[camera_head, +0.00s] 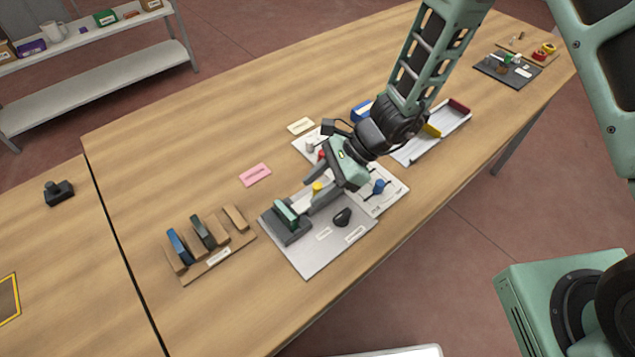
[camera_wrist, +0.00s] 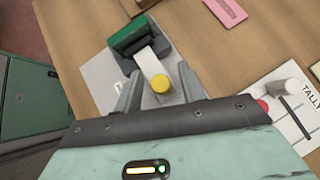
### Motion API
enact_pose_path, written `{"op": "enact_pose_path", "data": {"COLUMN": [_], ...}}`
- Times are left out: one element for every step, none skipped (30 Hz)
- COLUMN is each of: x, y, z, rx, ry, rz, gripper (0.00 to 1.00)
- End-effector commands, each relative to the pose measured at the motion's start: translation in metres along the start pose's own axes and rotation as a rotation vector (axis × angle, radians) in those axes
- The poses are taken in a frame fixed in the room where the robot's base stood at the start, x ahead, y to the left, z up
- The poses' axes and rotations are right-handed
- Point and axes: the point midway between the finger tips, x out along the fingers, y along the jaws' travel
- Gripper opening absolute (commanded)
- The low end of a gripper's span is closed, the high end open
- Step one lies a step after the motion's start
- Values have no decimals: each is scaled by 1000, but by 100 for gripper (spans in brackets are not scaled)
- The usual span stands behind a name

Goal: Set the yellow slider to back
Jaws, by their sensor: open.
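A round yellow knob (camera_head: 317,188), which looks like the yellow slider, sits by the glass edger, a grey plate (camera_head: 316,258) with a dark block and a green top (camera_head: 286,213). In the wrist view the yellow knob (camera_wrist: 160,84) is at the near end of a pale strip (camera_wrist: 149,62) running toward the green-topped block (camera_wrist: 133,36). My gripper (camera_head: 308,191) is open over this spot. In the wrist view my gripper (camera_wrist: 158,76) has one finger on each side of the knob. I cannot tell whether either finger touches it.
A black knob (camera_head: 342,217) is on the same plate. A white panel with a blue knob (camera_head: 379,186) lies to the right. A wooden rack (camera_head: 218,260) with upright blocks stands to the left. A pink label (camera_head: 255,175) lies behind. The left table is mostly clear.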

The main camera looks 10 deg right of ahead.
Motion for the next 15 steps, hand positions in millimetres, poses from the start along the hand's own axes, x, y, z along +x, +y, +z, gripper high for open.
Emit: {"op": "enact_pose_path", "data": {"x": [1, 1, 2, 2, 2, 2, 1, 1, 1, 1, 1, 1, 1, 1, 1], "y": [0, 0, 0, 0, 0, 0, 0, 0, 0, 0, 0, 0, 0, 0, 0], "z": [0, 0, 0, 0, 0, 0, 0, 0, 0, 0, 0, 0, 0, 0, 0], "rx": [0, 1, 1, 1, 0, 0, 0, 0, 0, 0, 0, 0, 0, 0, 0], "ry": [0, 0, 0, 0, 0, 0, 0, 0, 0, 0, 0, 0, 0, 0, 0], "rz": [0, -1, -1, -1, -1, -1, -1, -1, -1, -1, -1, -1, -1, -1, -1], "gripper": [40, 40, 40, 40, 40, 40, 40, 40, 32, 24, 15, 4, 0, 0, 0]}}
